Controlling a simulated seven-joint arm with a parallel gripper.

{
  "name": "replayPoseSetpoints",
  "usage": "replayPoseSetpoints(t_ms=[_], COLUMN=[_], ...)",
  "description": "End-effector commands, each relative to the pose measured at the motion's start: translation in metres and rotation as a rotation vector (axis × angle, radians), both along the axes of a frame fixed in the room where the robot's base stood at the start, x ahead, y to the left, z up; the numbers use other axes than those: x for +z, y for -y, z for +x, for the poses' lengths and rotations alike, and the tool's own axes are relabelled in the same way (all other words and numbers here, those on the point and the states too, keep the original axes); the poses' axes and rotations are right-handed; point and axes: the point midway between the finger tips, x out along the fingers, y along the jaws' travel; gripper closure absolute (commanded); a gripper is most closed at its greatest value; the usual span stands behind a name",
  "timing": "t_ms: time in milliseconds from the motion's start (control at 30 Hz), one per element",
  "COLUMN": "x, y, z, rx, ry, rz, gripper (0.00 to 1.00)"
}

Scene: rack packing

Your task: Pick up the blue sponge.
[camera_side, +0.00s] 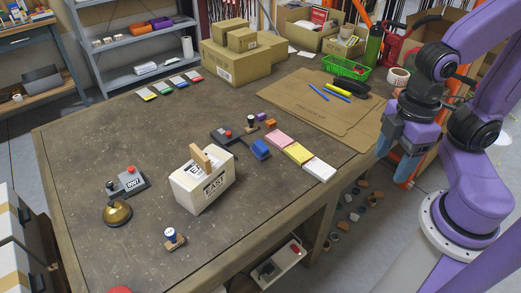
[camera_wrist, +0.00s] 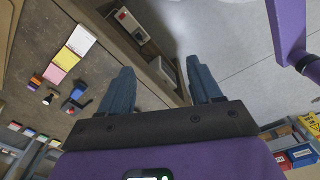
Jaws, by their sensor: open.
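A white box (camera_side: 200,188), brass bell (camera_side: 117,213) and stamps stand on the table. Beside the sponge are a dark stamp holder (camera_side: 228,134) and the pads (camera_side: 299,154). Flat cardboard (camera_side: 315,105) lies behind, near a green basket (camera_side: 346,68) and tape roll (camera_side: 398,76).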

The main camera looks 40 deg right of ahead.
Motion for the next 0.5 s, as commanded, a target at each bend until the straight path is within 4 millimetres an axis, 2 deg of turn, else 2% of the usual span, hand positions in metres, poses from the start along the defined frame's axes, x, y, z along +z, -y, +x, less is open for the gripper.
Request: replayPoseSetpoints(t_ms=[133, 233, 367, 500], x=[-0.001, -0.008, -0.027, -0.054], y=[-0.002, -0.012, -0.039, -0.071], z=[0.001, 0.004, 0.015, 0.036], rx=[-0.005, -0.032, -0.119, -0.259], ry=[-0.001, -0.006, -0.009, 0.006], rz=[0.004, 0.029, 0.104, 0.208], gripper=[0.36, 0.36, 0.36, 0.36])
